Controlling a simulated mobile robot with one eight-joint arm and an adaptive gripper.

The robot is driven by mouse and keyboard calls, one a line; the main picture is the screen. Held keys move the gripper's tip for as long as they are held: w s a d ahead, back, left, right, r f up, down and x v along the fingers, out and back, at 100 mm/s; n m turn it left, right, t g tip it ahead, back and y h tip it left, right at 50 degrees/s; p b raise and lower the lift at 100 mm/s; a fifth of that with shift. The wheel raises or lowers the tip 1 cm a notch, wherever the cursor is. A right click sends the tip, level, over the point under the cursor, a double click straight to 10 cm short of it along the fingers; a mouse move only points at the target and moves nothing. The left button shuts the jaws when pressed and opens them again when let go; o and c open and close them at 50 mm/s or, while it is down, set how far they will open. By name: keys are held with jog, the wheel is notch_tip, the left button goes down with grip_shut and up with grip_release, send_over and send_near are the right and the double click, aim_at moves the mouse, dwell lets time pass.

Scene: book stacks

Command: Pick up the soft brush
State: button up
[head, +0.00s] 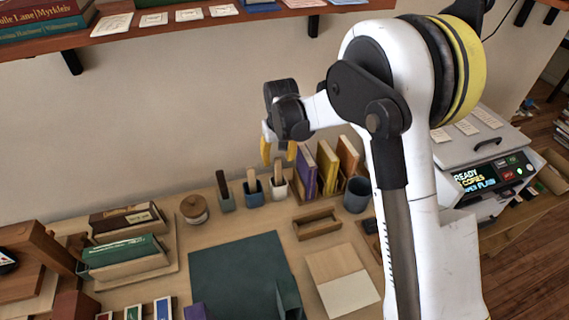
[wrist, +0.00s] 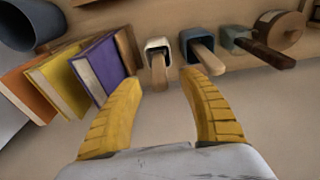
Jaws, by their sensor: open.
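Three small cups stand in a row at the back of the table, each with one upright handled tool: a white cup (head: 279,190), a blue cup (head: 254,197) and a grey-green cup (head: 226,203). The white and blue cups hold light wooden handles (wrist: 159,74) (wrist: 207,60); the grey-green cup holds a dark brown one (wrist: 266,53). No bristles show, so I cannot tell which tool is the soft brush. My gripper (head: 278,161) is open and empty above the white cup. In the wrist view the white cup's handle appears between my yellow fingertips (wrist: 162,84).
Upright books (head: 328,168) stand right of the white cup, with a blue-grey cup (head: 357,195) beyond. A round lidded wooden pot (head: 194,208) is to the left. An open wooden tray (head: 317,224) and a dark green mat (head: 240,272) lie in front. A shelf (head: 190,25) overhangs behind.

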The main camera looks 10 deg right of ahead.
aim_at(278, 175)
jog(key=f+b, duration=0.1)
jog(key=f, duration=0.3)
jog(key=shift+a+f, duration=0.15)
jog(key=shift+a, duration=0.05)
jog(key=f+b, duration=0.1)
jog(key=f, duration=0.1)
jog(key=w+f, duration=0.1)
jog(key=f+b, duration=0.1)
jog(key=f, duration=0.1)
jog(key=shift+w+d+f+b, duration=0.1)
jog(key=shift+w+f+b, duration=0.2)
jog(key=shift+w+f, duration=0.05)
jog(key=shift+r, duration=0.1)
grip_shut()
